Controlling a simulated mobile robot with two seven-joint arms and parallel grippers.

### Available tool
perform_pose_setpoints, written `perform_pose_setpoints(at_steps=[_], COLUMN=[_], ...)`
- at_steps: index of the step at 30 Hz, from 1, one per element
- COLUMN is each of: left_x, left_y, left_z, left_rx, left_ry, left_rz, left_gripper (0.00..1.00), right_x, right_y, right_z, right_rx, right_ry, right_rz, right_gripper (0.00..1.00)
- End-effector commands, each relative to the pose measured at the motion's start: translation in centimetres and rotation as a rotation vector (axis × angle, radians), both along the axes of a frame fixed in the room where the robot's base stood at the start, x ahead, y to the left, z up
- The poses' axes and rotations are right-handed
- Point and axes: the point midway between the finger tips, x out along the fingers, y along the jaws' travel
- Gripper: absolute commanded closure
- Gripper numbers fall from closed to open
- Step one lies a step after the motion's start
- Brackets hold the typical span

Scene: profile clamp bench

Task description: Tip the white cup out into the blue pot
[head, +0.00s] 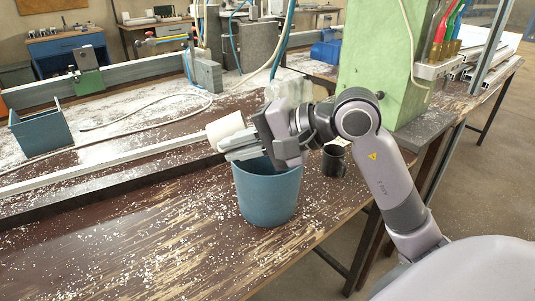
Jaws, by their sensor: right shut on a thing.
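The blue pot (267,193) stands upright on the brown bench. My right gripper (238,146) is shut on the white cup (226,127) just above the pot's back left rim. The cup lies tilted far over on its side. The fingers hide part of the cup, and I cannot see what is in it. My gripper and wrist also cover part of the pot's opening. My left gripper is not in view.
A dark mug (333,162) stands close to the right of the pot. A blue open box (41,132) sits at the left. A long metal rail (110,158) runs behind the pot. White chips litter the bench (150,240), whose front left is otherwise clear. A green pillar (375,60) rises behind my arm.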

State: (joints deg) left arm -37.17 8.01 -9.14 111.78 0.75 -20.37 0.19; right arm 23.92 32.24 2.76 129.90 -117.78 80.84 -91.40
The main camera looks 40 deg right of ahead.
Motion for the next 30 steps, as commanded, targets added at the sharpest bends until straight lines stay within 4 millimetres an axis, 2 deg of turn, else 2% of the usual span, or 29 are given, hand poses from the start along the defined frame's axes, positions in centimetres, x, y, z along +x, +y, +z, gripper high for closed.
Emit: perform_pose_setpoints(at_steps=[13, 15, 19, 30], left_x=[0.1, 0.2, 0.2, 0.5], left_y=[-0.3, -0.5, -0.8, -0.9], left_z=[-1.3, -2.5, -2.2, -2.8], left_rx=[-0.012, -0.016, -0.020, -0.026], left_ry=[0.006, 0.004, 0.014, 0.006], left_rz=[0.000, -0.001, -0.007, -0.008], left_gripper=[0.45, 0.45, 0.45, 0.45], right_x=[-0.9, -0.9, -0.9, -0.8], right_y=[-1.8, -1.9, -1.9, -1.9], right_z=[0.1, -0.2, 0.5, 0.4], right_rx=[0.147, 0.170, 0.185, 0.221], right_ry=[-0.079, -0.097, -0.103, -0.127], right_rz=[0.000, 0.003, 0.003, 0.004], right_gripper=[1.00, 1.00, 1.00, 1.00])
